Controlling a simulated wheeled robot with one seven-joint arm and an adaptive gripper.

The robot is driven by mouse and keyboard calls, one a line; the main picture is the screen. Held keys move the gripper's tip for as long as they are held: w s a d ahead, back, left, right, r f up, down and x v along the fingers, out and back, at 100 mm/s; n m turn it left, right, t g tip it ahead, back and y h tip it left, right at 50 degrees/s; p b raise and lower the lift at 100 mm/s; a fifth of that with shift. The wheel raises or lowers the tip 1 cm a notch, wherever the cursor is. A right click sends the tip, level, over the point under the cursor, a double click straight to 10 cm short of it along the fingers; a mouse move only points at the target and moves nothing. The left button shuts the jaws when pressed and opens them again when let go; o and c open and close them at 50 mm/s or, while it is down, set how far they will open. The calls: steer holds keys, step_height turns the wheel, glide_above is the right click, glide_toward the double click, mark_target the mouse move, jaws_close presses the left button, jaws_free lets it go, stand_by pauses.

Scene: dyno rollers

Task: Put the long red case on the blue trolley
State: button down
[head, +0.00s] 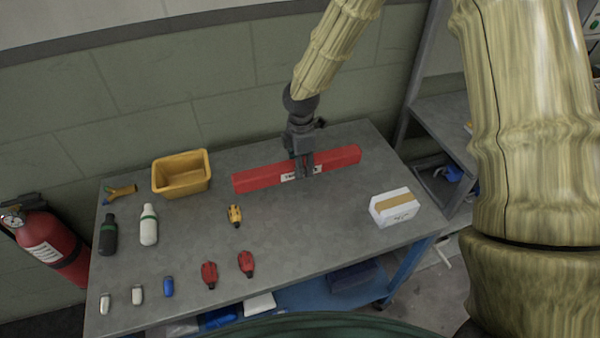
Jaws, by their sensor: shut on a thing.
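The long red case (265,176) lies lengthwise near the back of the grey tabletop, with a white label at its middle. My gripper (303,172) comes down from above and is shut on the case near its middle, over part of the label. I cannot tell whether the case rests on the top or is just above it. The grey top (200,245) sits on a blue frame (412,262) with a blue lower shelf and a caster, which looks like the blue trolley.
A yellow bin (182,175), a white bottle (149,226), a dark bottle (108,236) and several small items stand at left. A white box (394,207) is at right. A red fire extinguisher (48,240) is beside the left edge. Grey shelving (445,125) stands at right.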

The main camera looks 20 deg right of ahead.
steer(key=shift+f+p, duration=0.3)
steer(key=shift+f, duration=1.65)
steer(key=shift+f, duration=0.1)
steer(key=c, duration=0.9)
jaws_free()
step_height(320, 180, up, 12)
steer(key=shift+r+b, duration=0.1)
steer(key=shift+b, duration=0.65)
